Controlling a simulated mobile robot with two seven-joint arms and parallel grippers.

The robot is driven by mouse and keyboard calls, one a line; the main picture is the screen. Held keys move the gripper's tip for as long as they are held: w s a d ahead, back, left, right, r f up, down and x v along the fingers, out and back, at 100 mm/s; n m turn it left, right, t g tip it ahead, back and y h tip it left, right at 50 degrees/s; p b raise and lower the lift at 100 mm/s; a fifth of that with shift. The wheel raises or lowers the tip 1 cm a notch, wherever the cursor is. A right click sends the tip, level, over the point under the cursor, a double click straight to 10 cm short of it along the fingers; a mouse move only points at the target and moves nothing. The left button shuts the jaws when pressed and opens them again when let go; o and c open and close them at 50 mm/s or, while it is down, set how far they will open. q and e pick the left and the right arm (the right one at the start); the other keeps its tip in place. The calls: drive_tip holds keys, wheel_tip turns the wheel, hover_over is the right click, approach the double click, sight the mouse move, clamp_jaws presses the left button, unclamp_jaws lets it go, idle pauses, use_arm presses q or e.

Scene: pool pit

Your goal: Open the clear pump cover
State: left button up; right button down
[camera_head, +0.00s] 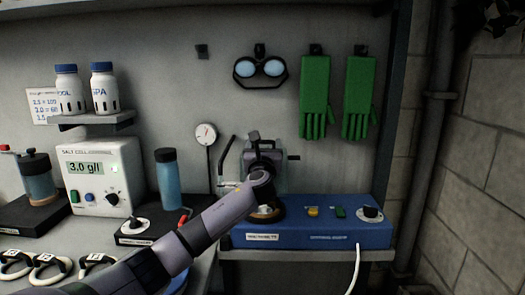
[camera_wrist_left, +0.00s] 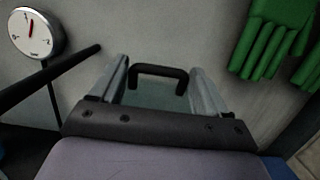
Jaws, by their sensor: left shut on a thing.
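The clear pump cover (camera_head: 279,160) shows as a greyish see-through box at the back of the blue pump unit (camera_head: 310,235), mostly hidden behind my wrist. In the left wrist view, a black U-shaped handle (camera_wrist_left: 158,72) stands on the greenish clear cover (camera_wrist_left: 155,98). My left gripper (camera_head: 256,141) reaches the cover from the front. Its two grey fingers (camera_wrist_left: 160,78) stand on either side of the handle, shut on the cover at its handle; the exact contact is hard to see. My right gripper is not in view.
Goggles (camera_head: 260,70) and green gloves (camera_head: 315,95) hang above and right. A blue bottle (camera_head: 168,180) and salt cell box (camera_head: 100,175) stand left.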

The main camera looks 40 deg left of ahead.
use_arm(q)
drive_tip(key=shift+a, duration=0.2)
drive_tip(key=o, duration=1.3)
drive_tip(key=shift+a, duration=0.1)
drive_tip(key=shift+s+d, duration=0.1)
drive_tip(key=shift+d, duration=0.15)
drive_tip(key=shift+v, duration=3.4)
drive_tip(key=shift+s+f, duration=0.1)
